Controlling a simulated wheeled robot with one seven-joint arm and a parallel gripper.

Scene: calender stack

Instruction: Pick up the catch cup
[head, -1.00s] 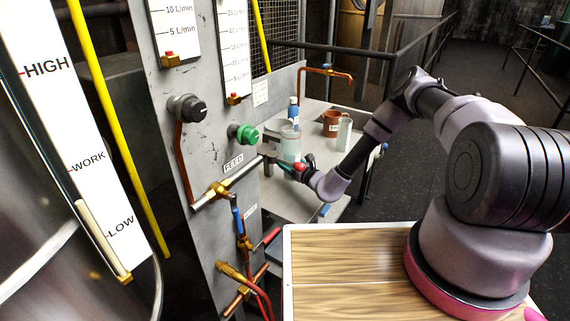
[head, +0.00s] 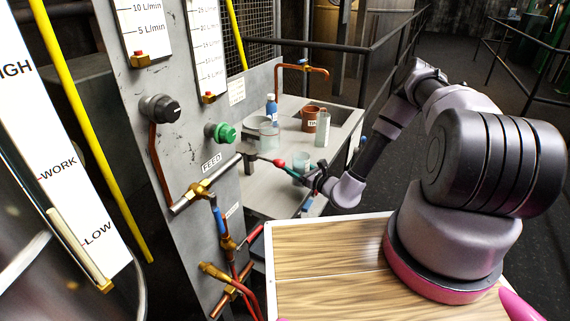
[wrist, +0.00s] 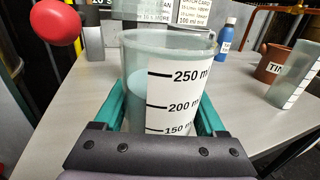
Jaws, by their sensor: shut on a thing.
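The catch cup (wrist: 172,100) is a clear cup with black volume marks, the top one reading 250. It stands upright between the green fingers of my gripper (wrist: 168,118) in the wrist view. The fingers are shut on its two sides. A pale bluish tint shows inside it. In the head view the cup (head: 300,160) is small, at the tip of my gripper (head: 306,172), in front of the panel and over the grey bench. I cannot tell whether its base touches the bench; the gripper hides its lower part.
A red ball knob (head: 279,162) on a lever is close left of the cup. Behind stand a clear vessel (head: 268,136), a blue bottle (head: 271,108), a brown pot (head: 310,118) and a clear measuring vessel (head: 322,130). A copper spout (head: 303,68) overhangs the bench.

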